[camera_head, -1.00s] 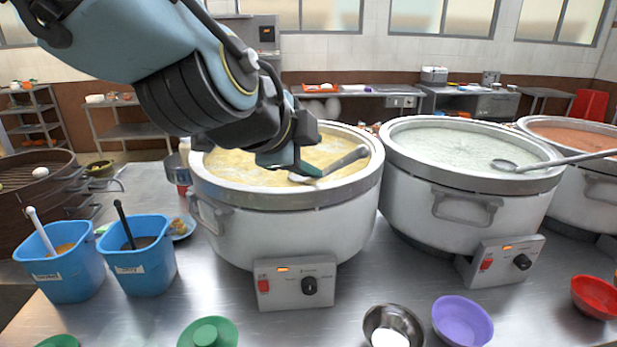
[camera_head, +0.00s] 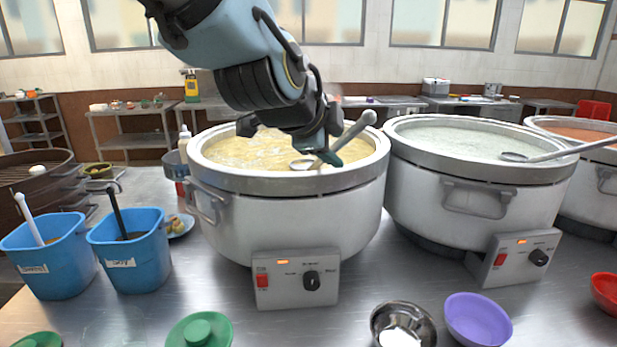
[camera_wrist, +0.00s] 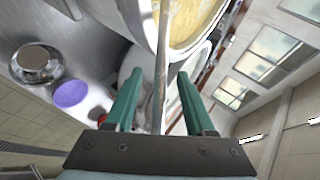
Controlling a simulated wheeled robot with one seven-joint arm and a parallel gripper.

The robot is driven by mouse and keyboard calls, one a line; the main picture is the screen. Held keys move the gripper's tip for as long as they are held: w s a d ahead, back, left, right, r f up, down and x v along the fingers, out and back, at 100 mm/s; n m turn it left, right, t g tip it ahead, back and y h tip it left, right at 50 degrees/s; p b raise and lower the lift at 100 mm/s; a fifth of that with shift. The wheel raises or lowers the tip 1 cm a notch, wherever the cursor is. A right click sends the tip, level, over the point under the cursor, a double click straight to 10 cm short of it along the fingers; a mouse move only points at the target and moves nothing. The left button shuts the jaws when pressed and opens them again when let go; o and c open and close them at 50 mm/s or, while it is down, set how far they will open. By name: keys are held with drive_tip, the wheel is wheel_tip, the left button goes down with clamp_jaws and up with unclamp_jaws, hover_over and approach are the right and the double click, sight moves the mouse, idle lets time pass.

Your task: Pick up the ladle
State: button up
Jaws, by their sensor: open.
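A metal ladle (camera_head: 355,130) rests in the left stockpot (camera_head: 290,215), its bowl in the yellowish congee and its handle sticking up past the right rim. My gripper (camera_head: 328,152) is over this pot, close by the ladle's handle. In the wrist view, the green fingers (camera_wrist: 160,85) are spread apart, and the ladle's handle (camera_wrist: 161,60) runs lengthwise in the gap between them. The gripper is open; no finger is clearly touching the handle. A second ladle (camera_head: 560,155) lies across the middle stockpot (camera_head: 450,205), which holds pale congee.
Blue tubs (camera_head: 133,262) with upright utensils stand at left. A steel bowl (camera_head: 402,325), a purple bowl (camera_head: 477,320) and a green lid-like dish (camera_head: 199,330) are in front on the steel counter (camera_head: 225,285). A third pot (camera_head: 590,185) stands at right.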

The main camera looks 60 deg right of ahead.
drive_tip(key=shift+d+f, duration=0.3)
drive_tip(key=shift+d, duration=0.3)
clamp_jaws()
idle(1.1)
